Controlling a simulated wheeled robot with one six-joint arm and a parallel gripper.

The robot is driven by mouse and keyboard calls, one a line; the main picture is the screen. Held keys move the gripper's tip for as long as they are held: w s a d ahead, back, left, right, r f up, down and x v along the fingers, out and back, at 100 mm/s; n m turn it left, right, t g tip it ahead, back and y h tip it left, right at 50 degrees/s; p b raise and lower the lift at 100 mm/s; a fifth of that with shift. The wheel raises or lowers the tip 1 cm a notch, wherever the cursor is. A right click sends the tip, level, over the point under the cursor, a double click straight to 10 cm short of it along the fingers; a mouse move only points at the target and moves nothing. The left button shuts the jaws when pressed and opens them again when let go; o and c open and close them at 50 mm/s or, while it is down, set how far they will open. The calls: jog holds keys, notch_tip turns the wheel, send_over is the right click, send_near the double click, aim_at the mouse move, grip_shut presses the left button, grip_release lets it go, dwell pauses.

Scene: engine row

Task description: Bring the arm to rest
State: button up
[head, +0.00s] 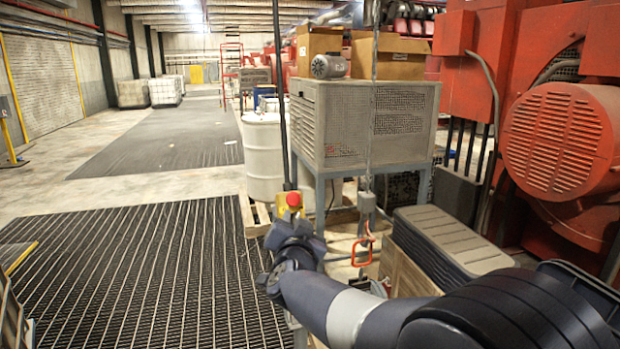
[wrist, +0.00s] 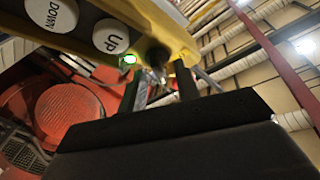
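My arm reaches from the lower right into the middle of the head view, and its wrist lies just below a hanging yellow pendant (head: 293,199) with a red button on top. My gripper is hard to make out there. In the wrist view my gripper (wrist: 161,72) shows two dark fingers standing apart, with a gap between them and no object clearly held. The yellow pendant (wrist: 180,38) is close beyond the fingertips, with white UP and DOWN buttons and a lit green lamp. I cannot tell whether the fingers touch it.
A hoist chain with an orange hook (head: 362,252) hangs right of my wrist. A grey vented cabinet (head: 362,122) with cardboard boxes stands behind, beside a white drum (head: 262,155). A dark lidded case (head: 450,240) and red engine (head: 558,140) are at right. Floor mats at left are clear.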

jog(key=s+b, duration=0.2)
jog(key=s, duration=0.8)
jog(key=w+p, duration=0.2)
jog(key=w, duration=0.8)
jog(key=shift+w, duration=0.25)
jog(key=shift+f+n+b, duration=0.3)
jog(key=shift+n+b, duration=0.1)
jog(key=shift+b, duration=0.35)
jog(key=shift+s+d+n+y+b, duration=0.1)
jog(key=shift+s+n+y+b, duration=0.05)
jog(key=shift+n+y+b, duration=0.65)
jog(key=n+y+b, duration=0.1)
jog(key=n+b, duration=0.2)
jog(key=shift+r, duration=0.1)
jog(key=shift+d+r+n+y+b, duration=0.1)
jog(key=shift+n+y+b, duration=0.75)
jog(key=shift+n, duration=0.35)
jog(key=shift+n, duration=0.3)
jog(key=shift+r+n+g+y+p, duration=0.15)
jog(key=shift+n+g+y+p, duration=0.2)
jog(key=shift+n+y, duration=0.6)
jog(key=shift+r+n+p, duration=0.1)
jog(key=shift+n+p, duration=0.4)
jog(key=shift+n, duration=0.05)
